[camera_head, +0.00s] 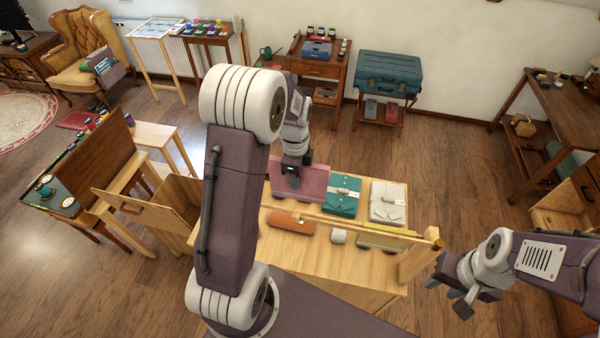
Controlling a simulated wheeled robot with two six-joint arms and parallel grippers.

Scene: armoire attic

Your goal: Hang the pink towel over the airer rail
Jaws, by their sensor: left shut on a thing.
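The pink towel (314,184) lies at the back left of the light wooden table, a dusky pink flat cloth. My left gripper (291,178) points down at its left part and is shut on it; the fingertips are small and partly hidden. The airer rail (350,226) is a thin wooden bar running across the table in front of the towel, with a wooden end post (418,258) at the right. My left arm hides its left end. My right gripper (452,292) is open and empty, to the right of the table over the floor.
A teal folded cloth (342,195) and a pale grey one (388,202) lie right of the towel. A rust-coloured roll (291,221), a small white roll (339,236) and an olive bundle (378,241) lie near the rail. Floor is clear right of the table.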

